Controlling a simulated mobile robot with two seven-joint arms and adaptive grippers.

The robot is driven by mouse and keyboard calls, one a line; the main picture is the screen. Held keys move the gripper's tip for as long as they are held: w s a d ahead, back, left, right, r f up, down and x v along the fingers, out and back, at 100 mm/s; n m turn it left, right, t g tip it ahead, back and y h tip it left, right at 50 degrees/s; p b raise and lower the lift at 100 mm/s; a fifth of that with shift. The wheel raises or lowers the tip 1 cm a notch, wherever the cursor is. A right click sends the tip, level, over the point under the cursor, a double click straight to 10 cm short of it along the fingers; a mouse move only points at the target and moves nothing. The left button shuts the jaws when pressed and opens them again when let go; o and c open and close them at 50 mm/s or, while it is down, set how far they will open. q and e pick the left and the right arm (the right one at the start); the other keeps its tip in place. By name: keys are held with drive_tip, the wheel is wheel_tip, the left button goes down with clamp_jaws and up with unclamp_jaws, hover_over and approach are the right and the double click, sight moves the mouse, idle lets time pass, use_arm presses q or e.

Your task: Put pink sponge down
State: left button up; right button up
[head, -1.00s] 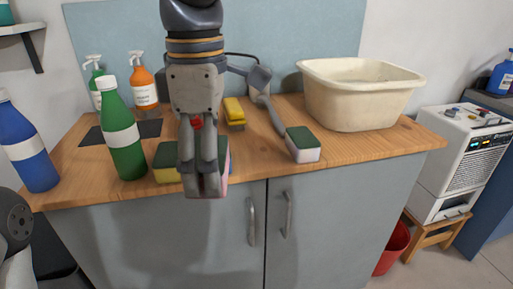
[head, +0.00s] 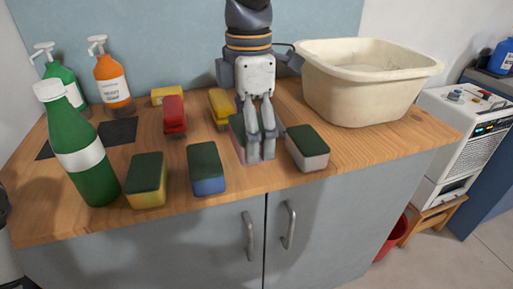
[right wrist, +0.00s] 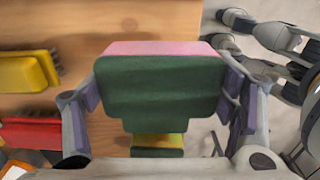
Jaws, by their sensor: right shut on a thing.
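The pink sponge (head: 237,140), with a dark green scouring top, is between the fingers of my right gripper (head: 261,152), which is shut on it. The sponge sits near the counter's front edge, partly hidden by the fingers. In the right wrist view the pink sponge (right wrist: 160,88) shows its green face and a pink strip, with a finger against each side. I cannot tell whether its underside touches the wood. My left gripper is not in view.
On the wooden counter (head: 120,222), a pale green-topped sponge (head: 307,149) is just right of my gripper. Blue (head: 207,168) and yellow (head: 147,181) sponges are left. Yellow (head: 221,108) and red (head: 174,116) brushes, a green bottle (head: 75,145) and a cream basin (head: 365,85) surround them.

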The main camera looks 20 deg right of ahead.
sight(258, 165)
drive_tip(key=f, duration=0.1)
drive_tip(key=d+f, duration=0.1)
drive_tip(key=f, duration=0.2)
drive_tip(key=shift+w+d+f, duration=0.25)
drive_tip(key=shift+d+f, duration=0.05)
drive_tip(key=shift+d, duration=0.1)
drive_tip(key=shift+a+f, duration=0.1)
drive_tip(key=shift+f, duration=0.1)
drive_tip(key=shift+f, duration=0.2)
drive_tip(key=o, duration=1.2)
wheel_tip(258, 165, up, 12)
drive_tip(key=shift+r, duration=0.2)
